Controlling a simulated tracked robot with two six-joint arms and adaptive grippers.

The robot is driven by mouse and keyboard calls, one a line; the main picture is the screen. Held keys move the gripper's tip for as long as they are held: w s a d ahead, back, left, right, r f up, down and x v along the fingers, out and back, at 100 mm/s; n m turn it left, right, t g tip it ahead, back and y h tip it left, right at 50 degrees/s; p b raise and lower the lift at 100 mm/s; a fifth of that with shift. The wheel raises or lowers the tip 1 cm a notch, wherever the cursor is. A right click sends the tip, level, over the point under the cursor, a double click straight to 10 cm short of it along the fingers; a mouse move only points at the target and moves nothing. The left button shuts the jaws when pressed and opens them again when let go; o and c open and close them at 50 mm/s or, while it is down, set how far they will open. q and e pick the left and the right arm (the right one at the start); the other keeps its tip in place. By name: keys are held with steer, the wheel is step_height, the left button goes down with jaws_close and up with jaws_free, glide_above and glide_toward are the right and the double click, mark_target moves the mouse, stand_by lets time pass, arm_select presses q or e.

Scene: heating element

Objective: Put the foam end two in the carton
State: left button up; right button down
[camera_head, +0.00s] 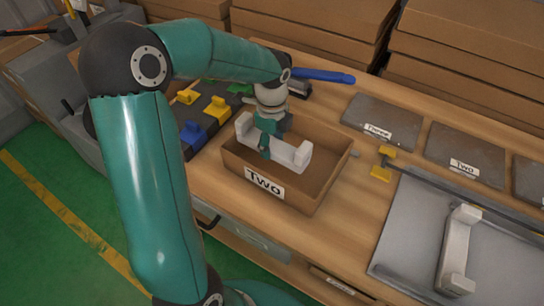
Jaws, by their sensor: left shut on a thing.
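An open brown carton (318,192) stands on the wooden bench, with a label reading "TWO" on its front side. My left gripper (265,150) points down over the left part of the carton. It is shut on a white foam end (290,154), a bracket-like piece with a raised block at each end. The foam end is in or just above the carton's opening; I cannot tell whether it touches the bottom. My right gripper is not in view.
A dark tray with yellow, blue and green pieces (193,134) lies left of the carton. A blue-handled tool (323,76) lies behind it. Dark plates labelled "Three" (383,117) and "Two" (464,152) lie to the right, near a rod with yellow brackets (381,173). Stacked cartons (310,30) line the back.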

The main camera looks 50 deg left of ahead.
mark_target(272, 165)
arm_select(q)
step_height(272, 165, down, 6)
stand_by(0.5)
steer(key=o, duration=1.1)
steer(key=shift+o, duration=0.2)
steer(key=shift+r, duration=0.1)
step_height(272, 165, up, 12)
